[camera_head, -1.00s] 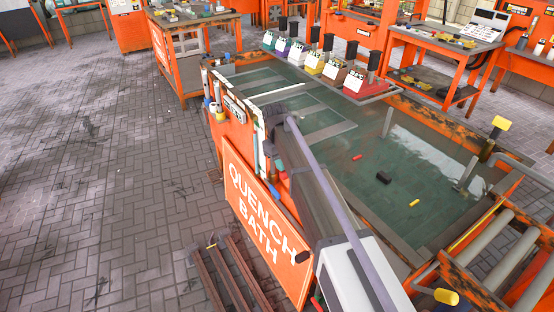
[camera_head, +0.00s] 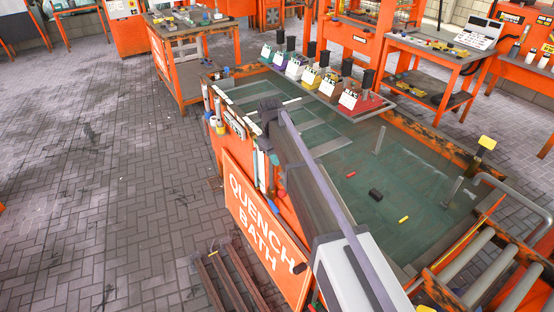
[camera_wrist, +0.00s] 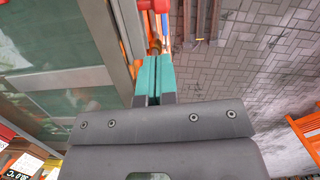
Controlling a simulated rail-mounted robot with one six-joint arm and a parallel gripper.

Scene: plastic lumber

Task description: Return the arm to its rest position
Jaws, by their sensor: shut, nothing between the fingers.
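My gripper (camera_wrist: 154,80) shows in the wrist view with its two teal fingers together and nothing between them. It is above the edge of the quench bath, with the bath's green surface to its left and brick floor to its right. In the head view my arm reaches up along the near left side of the quench bath (camera_head: 318,145), and I cannot make out the fingers there.
The orange "QUENCH BATH" sign (camera_head: 262,228) is on the bath's left side. Labelled bins (camera_head: 312,78) line its far edge. A black piece (camera_head: 375,194) and small red and yellow pieces lie in the bath. Rollers (camera_head: 492,262) are at right. The left floor is clear.

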